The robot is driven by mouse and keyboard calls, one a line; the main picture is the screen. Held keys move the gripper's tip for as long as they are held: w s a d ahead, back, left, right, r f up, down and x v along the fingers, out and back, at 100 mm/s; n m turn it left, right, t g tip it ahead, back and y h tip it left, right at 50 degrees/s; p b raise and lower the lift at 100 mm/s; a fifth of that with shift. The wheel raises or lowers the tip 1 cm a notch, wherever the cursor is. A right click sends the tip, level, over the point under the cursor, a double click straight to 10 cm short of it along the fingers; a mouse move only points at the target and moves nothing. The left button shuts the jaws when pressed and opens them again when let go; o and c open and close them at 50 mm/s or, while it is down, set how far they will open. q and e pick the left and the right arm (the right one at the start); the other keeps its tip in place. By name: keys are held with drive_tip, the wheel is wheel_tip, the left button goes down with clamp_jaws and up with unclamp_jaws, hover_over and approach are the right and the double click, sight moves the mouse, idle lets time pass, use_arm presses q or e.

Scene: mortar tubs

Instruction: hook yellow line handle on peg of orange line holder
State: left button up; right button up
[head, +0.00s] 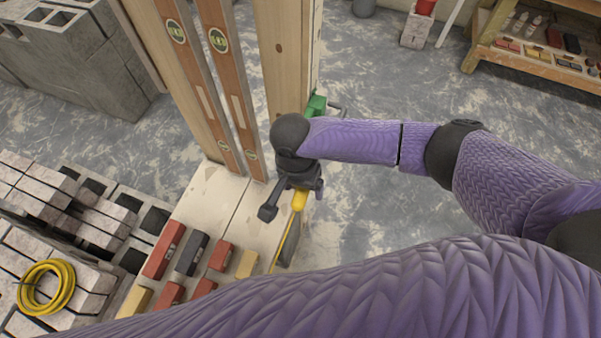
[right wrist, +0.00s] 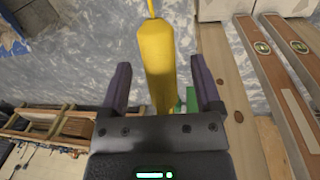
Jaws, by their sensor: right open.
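A yellow handle (head: 299,200) with a thin yellow strip or line running down from it shows at my right gripper (head: 293,203). In the right wrist view the handle (right wrist: 157,60) lies between the two fingers of the right gripper (right wrist: 160,88), with a gap on each side. The right gripper is open. A green holder with a grey metal peg (head: 317,105) sits at the wooden post, behind the gripper; part of it (right wrist: 191,99) shows beyond the handle in the wrist view. I see no orange line holder. My left gripper is not in view.
Two spirit levels (head: 228,80) lean against the wooden post (head: 285,50). Red, grey and tan blocks (head: 163,250) lie on the board below. A coiled yellow hose (head: 46,288) rests on pavers at left. Open floor (head: 370,215) lies right of the gripper.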

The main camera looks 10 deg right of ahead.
drive_tip(key=shift+s, duration=0.1)
drive_tip(key=shift+c, duration=0.2)
drive_tip(key=shift+c, duration=1.1)
clamp_jaws()
drive_tip(key=shift+w, duration=0.25)
drive_tip(key=shift+w+d+r+p, duration=0.35)
drive_tip(key=shift+w+p, duration=0.05)
drive_tip(key=shift+p, duration=0.1)
